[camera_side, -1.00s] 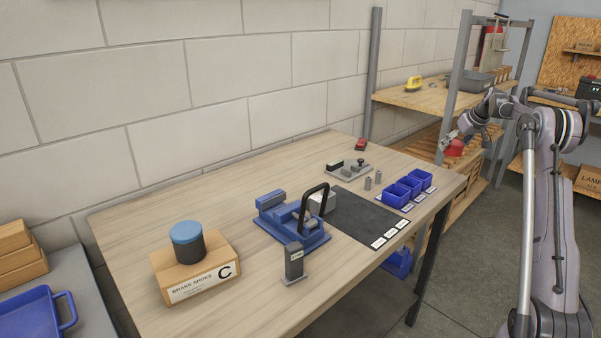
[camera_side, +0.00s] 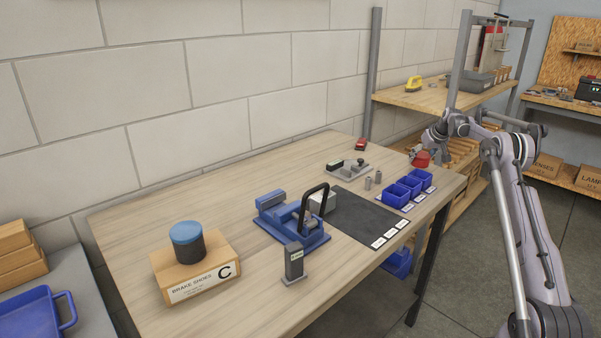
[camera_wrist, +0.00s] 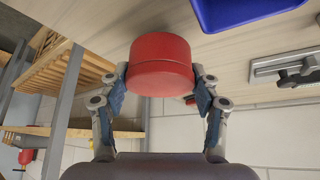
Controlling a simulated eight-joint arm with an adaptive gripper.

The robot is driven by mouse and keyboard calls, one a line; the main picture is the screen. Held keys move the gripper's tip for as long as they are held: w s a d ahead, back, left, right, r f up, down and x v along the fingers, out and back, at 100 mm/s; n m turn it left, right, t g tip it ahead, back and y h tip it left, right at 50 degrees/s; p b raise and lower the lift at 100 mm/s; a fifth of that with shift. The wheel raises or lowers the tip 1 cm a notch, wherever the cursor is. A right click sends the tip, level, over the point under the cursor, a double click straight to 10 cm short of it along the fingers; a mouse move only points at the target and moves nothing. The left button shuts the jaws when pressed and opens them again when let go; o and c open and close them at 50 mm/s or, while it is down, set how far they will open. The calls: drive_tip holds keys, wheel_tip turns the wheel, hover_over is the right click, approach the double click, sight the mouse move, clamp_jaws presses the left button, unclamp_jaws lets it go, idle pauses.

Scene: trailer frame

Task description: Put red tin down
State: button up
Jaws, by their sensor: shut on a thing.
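The red tin (camera_wrist: 160,66) is a short round can. In the wrist view it sits between both fingers of my gripper (camera_wrist: 160,84), which is shut on it. In the side view the red tin (camera_side: 422,159) shows small, at the end of my arm, near the back right corner of the wooden table (camera_side: 215,300). My gripper (camera_side: 416,153) is mostly hidden there by the arm and the tin. The tin appears held above or just beside the table edge; I cannot tell its height exactly.
Blue bins (camera_side: 398,192) stand near the table's right edge, and one blue bin (camera_wrist: 240,10) shows close to the tin in the wrist view. A grey clamp fixture (camera_side: 347,168) and a small red object (camera_side: 361,144) lie further back. A shelf (camera_side: 425,98) stands behind.

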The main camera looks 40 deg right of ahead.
sight(420, 164)
drive_tip(key=shift+f, duration=1.6)
drive_tip(key=shift+f, duration=0.15)
drive_tip(key=o, duration=1.2)
